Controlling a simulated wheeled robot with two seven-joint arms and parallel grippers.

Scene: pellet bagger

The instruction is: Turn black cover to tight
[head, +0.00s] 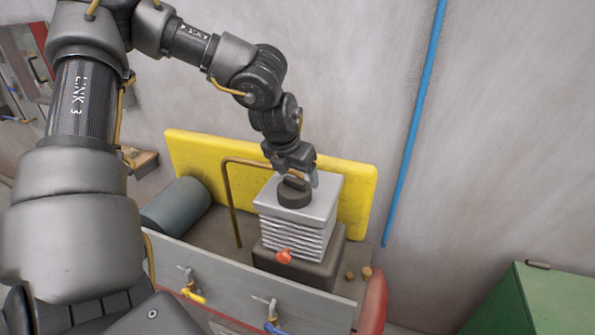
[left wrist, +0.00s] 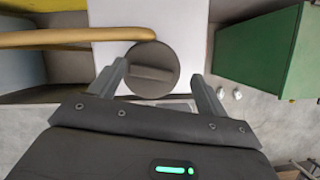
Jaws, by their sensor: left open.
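The black cover (head: 294,193) is a round dark cap with a raised bar grip, on the flat top of the silver ribbed box (head: 322,208). In the left wrist view the black cover (left wrist: 150,82) lies just beyond and between the fingertips, its bar running roughly left to right. My left gripper (head: 303,176) is just above the cover, pointing down. In the left wrist view its two fingers (left wrist: 158,78) are apart, with nothing clearly clasped. Whether a finger touches the cover cannot be told. My right gripper is not in view.
A bent brass pipe (head: 231,190) rises beside the box and crosses near the cover in the left wrist view. A yellow panel (head: 205,153) stands behind. A green cabinet (head: 545,305) stands right; a grey cylinder (head: 178,207) lies left.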

